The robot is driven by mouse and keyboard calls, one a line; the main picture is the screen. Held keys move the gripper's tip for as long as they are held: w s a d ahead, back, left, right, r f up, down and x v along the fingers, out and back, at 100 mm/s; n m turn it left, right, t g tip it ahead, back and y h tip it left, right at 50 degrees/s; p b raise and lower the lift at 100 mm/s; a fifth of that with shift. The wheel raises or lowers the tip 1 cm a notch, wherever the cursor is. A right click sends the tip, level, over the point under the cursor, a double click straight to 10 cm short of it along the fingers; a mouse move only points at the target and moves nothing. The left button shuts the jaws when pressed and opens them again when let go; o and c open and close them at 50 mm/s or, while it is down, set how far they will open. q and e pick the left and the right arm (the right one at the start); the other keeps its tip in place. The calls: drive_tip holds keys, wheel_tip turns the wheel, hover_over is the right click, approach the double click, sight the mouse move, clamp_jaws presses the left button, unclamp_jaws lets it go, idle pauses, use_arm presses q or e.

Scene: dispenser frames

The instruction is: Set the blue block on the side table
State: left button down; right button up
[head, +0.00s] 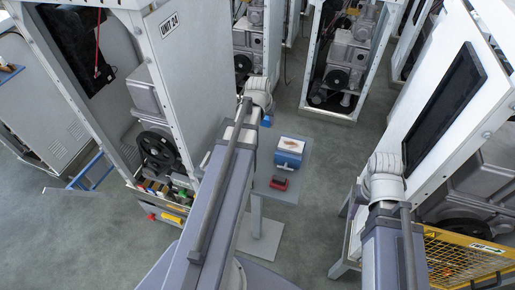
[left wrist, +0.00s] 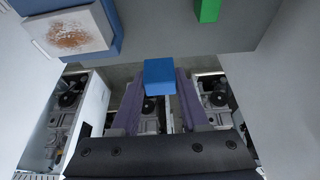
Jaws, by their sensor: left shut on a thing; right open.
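The blue block (left wrist: 159,76) is between the two purple fingers of my left gripper (left wrist: 158,88), which is shut on it. In the head view a bit of the blue block (head: 267,121) shows beyond my left arm, near the far edge of the grey side table (head: 292,190). In the left wrist view it overlaps the edge of the side table top (left wrist: 170,35); I cannot tell whether it touches the top. My right arm is in the head view at the right, but its gripper does not show.
On the side table stand a blue box with a brown-marked white top (head: 289,152) and a small red and black thing (head: 278,183). A green block (left wrist: 208,10) shows in the left wrist view. Machine cabinets (head: 195,80) stand around, and a yellow guard (head: 460,258) is at lower right.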

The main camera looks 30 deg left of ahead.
sight(266, 139)
use_arm(q)
drive_tip(key=shift+r, duration=0.55)
drive_tip(key=shift+w+f, duration=0.1)
drive_tip(key=shift+f, duration=0.2)
wheel_tip(266, 139, down, 10)
drive_tip(key=b, duration=1)
drive_tip(key=shift+r, duration=0.15)
use_arm(e)
wheel_tip(266, 139, down, 9)
drive_tip(key=shift+f, duration=0.15)
use_arm(q)
drive_tip(key=shift+f, duration=0.25)
drive_tip(key=shift+c, duration=2.1)
unclamp_jaws()
drive_tip(key=shift+r, duration=0.1)
use_arm(e)
drive_tip(key=shift+f, duration=0.15)
use_arm(q)
drive_tip(key=shift+r, duration=0.15)
use_arm(e)
drive_tip(key=shift+r, duration=0.2)
use_arm(q)
drive_tip(key=p+v, duration=1.1)
drive_tip(key=v, duration=0.1)
use_arm(e)
wheel_tip(266, 139, up, 11)
